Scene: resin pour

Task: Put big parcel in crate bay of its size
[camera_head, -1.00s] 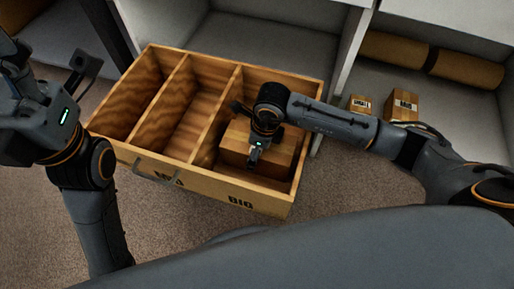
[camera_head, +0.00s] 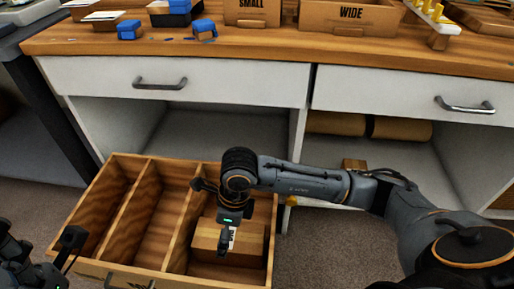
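The big parcel (camera_head: 205,238), a brown box with a dark-lettered label, sits inside the rightmost bay of the wooden crate (camera_head: 268,245). That is the widest bay; its front face read "BIG" in the earlier view. My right gripper (camera_head: 218,215) points down over the parcel, with its finger parts spread apart. The gripper covers part of the parcel, and whether the fingers touch it cannot be told. My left gripper (camera_head: 42,250) is at the lower left, partly cut off by the frame, with its fingers apart and nothing seen between them.
The other crate bays look empty. A bench with drawers (camera_head: 190,80) stands behind, with blue items and boxes marked "SMALL" (camera_head: 252,12) and "WIDE" (camera_head: 350,15) on top. A small box (camera_head: 354,164) and brown rolls (camera_head: 335,123) are under the bench.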

